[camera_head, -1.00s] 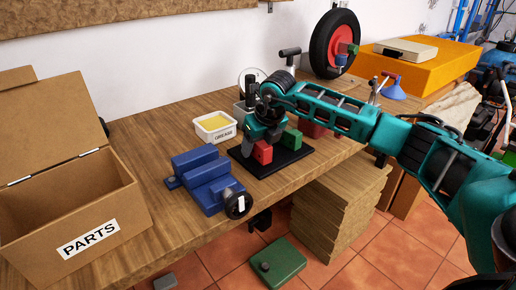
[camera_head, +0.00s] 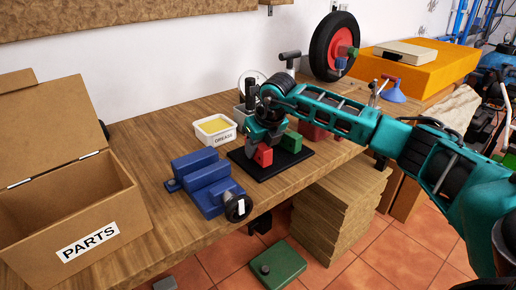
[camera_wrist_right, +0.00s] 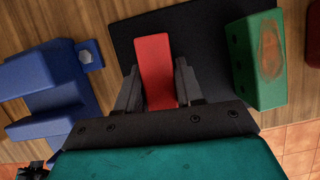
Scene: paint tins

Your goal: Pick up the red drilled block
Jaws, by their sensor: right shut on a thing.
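The red drilled block (camera_head: 263,156) is on the black mat (camera_head: 270,171) on the workbench. It also shows in the right wrist view (camera_wrist_right: 155,68), between the two fingers. My right gripper (camera_head: 255,146) reaches down over the mat and is shut on the red block; in the wrist view its fingers (camera_wrist_right: 157,88) stand on either side of it. The block's drilled holes cannot be made out. Whether its underside touches the mat is hard to tell. My left gripper is not in view.
A green block (camera_head: 291,142) stands on the mat just right of the red one. A blue vise (camera_head: 208,183) is left of the mat. A white grease tub (camera_head: 215,128) is behind, and an open cardboard parts box (camera_head: 120,207) is at the left. Bare bench lies between box and vise.

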